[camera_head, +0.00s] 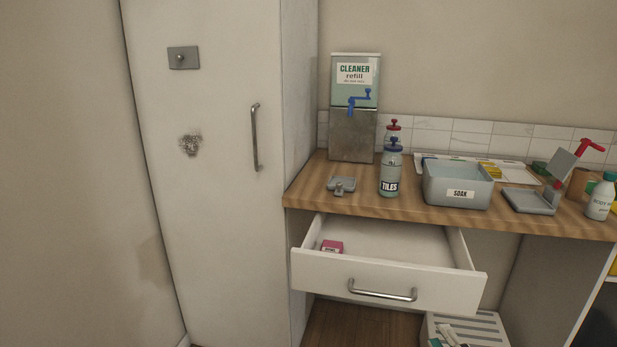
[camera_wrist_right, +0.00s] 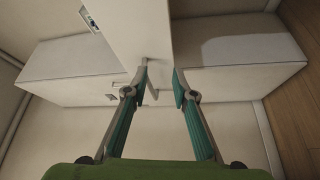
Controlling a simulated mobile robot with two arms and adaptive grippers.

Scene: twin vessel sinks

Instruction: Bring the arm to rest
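My right gripper (camera_head: 446,336) shows only in part at the bottom edge of the head view, low in front of the open drawer (camera_head: 380,278). In the right wrist view its two teal fingers with grey tips (camera_wrist_right: 161,79) are apart, with nothing held between them. Pale cabinet panels lie beyond the tips; their distance is hard to tell. Most of the right arm is out of the head view. My left gripper is in neither view.
The open drawer juts out below the wooden counter (camera_head: 300,192), with a small pink box (camera_head: 332,246) inside. Bottles, a grey SOAK basin (camera_head: 457,183) and a cleaner dispenser (camera_head: 353,135) stand on the counter. A tall white cabinet (camera_head: 215,230) stands left; a slatted grey crate (camera_head: 480,325) is below.

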